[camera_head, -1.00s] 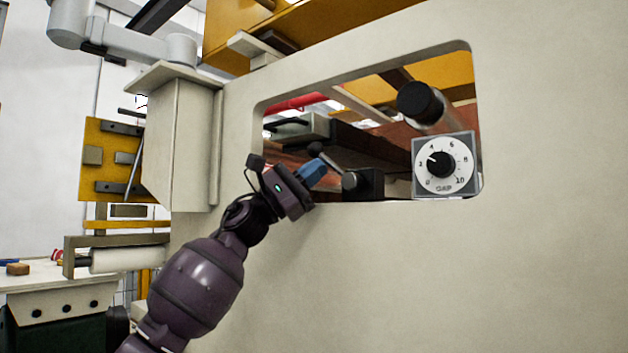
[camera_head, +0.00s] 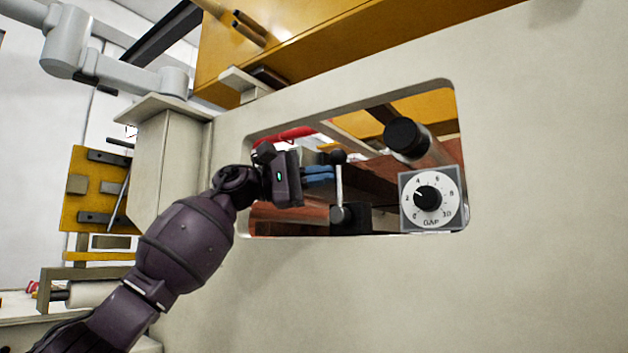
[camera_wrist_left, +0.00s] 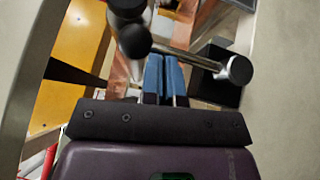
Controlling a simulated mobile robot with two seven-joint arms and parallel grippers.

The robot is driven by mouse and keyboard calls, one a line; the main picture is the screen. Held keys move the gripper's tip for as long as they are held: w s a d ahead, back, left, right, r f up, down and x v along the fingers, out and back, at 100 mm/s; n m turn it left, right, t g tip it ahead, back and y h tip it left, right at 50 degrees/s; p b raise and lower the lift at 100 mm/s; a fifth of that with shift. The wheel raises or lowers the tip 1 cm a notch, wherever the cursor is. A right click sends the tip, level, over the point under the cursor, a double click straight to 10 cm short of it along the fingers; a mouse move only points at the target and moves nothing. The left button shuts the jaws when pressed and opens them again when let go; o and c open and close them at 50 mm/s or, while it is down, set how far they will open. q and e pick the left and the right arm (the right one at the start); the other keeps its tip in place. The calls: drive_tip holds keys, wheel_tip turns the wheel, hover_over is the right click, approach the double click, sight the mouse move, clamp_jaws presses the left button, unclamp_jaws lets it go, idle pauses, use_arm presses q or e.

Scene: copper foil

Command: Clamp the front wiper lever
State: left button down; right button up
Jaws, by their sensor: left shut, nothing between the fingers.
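The wiper lever (camera_head: 339,185) is a thin light rod with a black ball knob, standing nearly upright on a round hub at a black block (camera_head: 350,219) inside the window opening. My left gripper (camera_head: 331,174) has its blue fingers shut and empty, with their tips at the rod's left side just below the knob. In the left wrist view the lever (camera_wrist_left: 190,58) runs across just beyond the blue fingertips (camera_wrist_left: 163,60). The tips look close to or against the rod; I cannot tell if they touch. My right gripper is not in view.
The pale machine panel (camera_head: 330,300) surrounds the opening. A gap dial (camera_head: 429,198) sits at the opening's lower right, below a black-ended roller (camera_head: 405,136). A brown surface lies behind the lever. A pale box (camera_head: 166,165) juts out left of the opening.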

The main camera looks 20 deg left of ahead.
use_arm(q)
drive_tip(key=shift+s+d+r, duration=0.15)
drive_tip(key=shift+d, duration=0.2)
drive_tip(key=shift+s+d+r, duration=0.1)
drive_tip(key=shift+d, duration=0.25)
idle(0.4)
